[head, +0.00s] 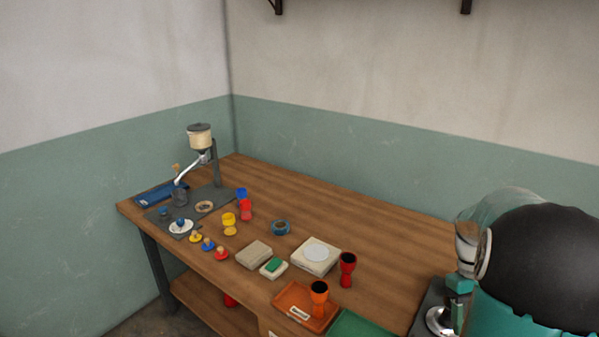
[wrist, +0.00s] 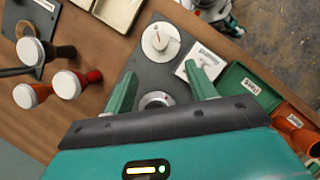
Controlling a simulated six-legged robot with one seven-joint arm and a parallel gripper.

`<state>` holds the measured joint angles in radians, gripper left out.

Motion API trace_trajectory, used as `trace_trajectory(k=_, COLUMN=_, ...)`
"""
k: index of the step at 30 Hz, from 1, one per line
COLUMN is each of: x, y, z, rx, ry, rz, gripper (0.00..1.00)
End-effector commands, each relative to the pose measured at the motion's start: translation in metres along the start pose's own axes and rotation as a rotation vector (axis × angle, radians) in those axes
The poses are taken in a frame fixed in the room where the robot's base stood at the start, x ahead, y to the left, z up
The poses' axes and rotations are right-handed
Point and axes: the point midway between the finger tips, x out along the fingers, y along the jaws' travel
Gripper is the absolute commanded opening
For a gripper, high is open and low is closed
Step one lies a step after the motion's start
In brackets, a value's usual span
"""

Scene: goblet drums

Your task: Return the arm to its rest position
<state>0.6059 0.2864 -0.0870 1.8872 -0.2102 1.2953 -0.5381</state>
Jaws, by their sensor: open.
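In the wrist view my gripper (wrist: 161,72) points down with its two green fingers apart and nothing held between them. A round metal piece (wrist: 157,101) on a dark grey plate (wrist: 150,78) shows between and below the fingers. I cannot tell the height above it. In the head view my teal and black arm (head: 535,265) fills the lower right, over the bench's right end.
The wooden bench (head: 330,205) bears an orange goblet drum (head: 319,292) in an orange tray (head: 290,296), a red goblet drum (head: 347,268) and a green tray (head: 362,327). A dial (wrist: 160,41) and white-topped drums (wrist: 66,85) lie around my gripper. The bench's back strip is clear.

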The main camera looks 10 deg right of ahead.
Motion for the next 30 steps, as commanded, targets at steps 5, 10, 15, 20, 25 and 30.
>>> trace_trajectory(k=5, x=-0.017, y=-0.023, z=0.0, rx=-0.003, ry=0.057, rz=0.028, gripper=0.56)
trace_trajectory(k=10, x=-0.047, y=-0.072, z=0.003, rx=-0.006, ry=0.18, rz=0.073, gripper=0.56)
trace_trajectory(k=15, x=-0.071, y=-0.124, z=0.014, rx=-0.009, ry=0.316, rz=0.102, gripper=0.56)
trace_trajectory(k=20, x=-0.086, y=-0.171, z=0.029, rx=-0.017, ry=0.446, rz=0.111, gripper=0.56)
trace_trajectory(k=25, x=-0.095, y=-0.217, z=0.049, rx=-0.03, ry=0.582, rz=0.101, gripper=0.56)
trace_trajectory(k=30, x=-0.097, y=-0.258, z=0.071, rx=-0.045, ry=0.715, rz=0.07, gripper=0.56)
